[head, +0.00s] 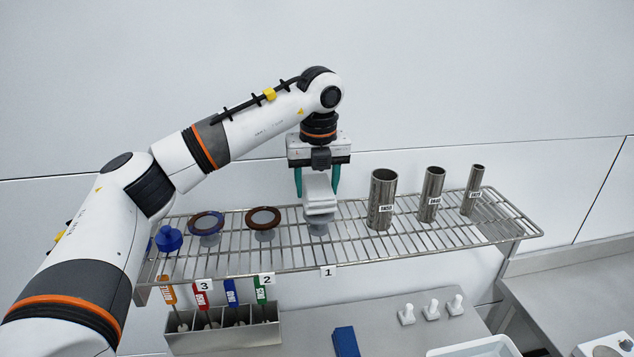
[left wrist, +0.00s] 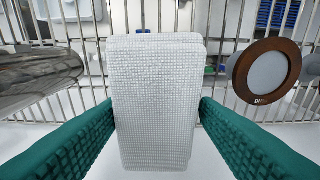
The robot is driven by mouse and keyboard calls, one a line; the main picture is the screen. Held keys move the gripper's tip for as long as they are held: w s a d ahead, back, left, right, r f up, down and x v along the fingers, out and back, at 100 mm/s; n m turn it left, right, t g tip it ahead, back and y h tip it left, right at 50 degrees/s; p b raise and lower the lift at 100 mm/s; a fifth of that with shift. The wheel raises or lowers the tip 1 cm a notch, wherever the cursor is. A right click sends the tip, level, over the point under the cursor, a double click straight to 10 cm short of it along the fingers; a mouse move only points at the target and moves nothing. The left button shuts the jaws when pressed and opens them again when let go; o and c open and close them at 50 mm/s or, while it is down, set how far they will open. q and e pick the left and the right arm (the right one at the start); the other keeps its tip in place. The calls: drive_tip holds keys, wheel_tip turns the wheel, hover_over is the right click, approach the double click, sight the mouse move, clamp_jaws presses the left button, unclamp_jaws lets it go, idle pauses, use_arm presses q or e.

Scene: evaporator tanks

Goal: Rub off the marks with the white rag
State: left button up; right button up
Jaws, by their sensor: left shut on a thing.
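My left gripper (head: 318,182) is shut on the white rag (head: 320,194), a folded block of woven cloth. In the left wrist view, the rag (left wrist: 156,100) fills the space between the green fingers (left wrist: 156,112) of this gripper. The rag is above the wire shelf, right over a pale grey round piece (head: 318,226) that it mostly hides. I cannot tell whether they touch. Two round pieces with dark rims and grey faces, one in the middle (head: 263,218) and one to its left (head: 207,224), stand to the left. I cannot make out any marks. My right gripper is not in view.
Three metal cylinders (head: 382,198) stand right of the rag on the wire shelf (head: 440,238). A blue-topped piece (head: 169,238) stands at the shelf's left end. Below are a metal bin (head: 225,338) with coloured-handled tools, a blue block (head: 346,342) and several white pieces (head: 432,310).

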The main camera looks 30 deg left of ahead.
sight(321, 197)
use_arm(q)
drive_tip(key=shift+f+b, duration=0.65)
drive_tip(key=shift+f, duration=0.25)
drive_tip(key=shift+s+d+b, duration=0.5)
drive_tip(key=shift+s+d, duration=0.05)
drive_tip(key=shift+s, duration=0.2)
drive_tip(key=shift+s+d+r+b, duration=0.15)
drive_tip(key=shift+s+d+b, duration=0.2)
drive_tip(key=shift+s+d, duration=0.4)
drive_tip(key=shift+s+a+f, duration=0.1)
drive_tip(key=shift+f, duration=0.1)
drive_tip(key=shift+w+a+r, duration=0.1)
drive_tip(key=shift+w+a, duration=0.2)
drive_tip(key=shift+w, duration=0.05)
drive_tip(key=shift+w+a+p, duration=0.3)
drive_tip(key=shift+w+a, duration=0.35)
drive_tip(key=shift+w, duration=0.2)
drive_tip(key=shift+w+a+f, duration=0.2)
drive_tip(key=shift+w, duration=0.05)
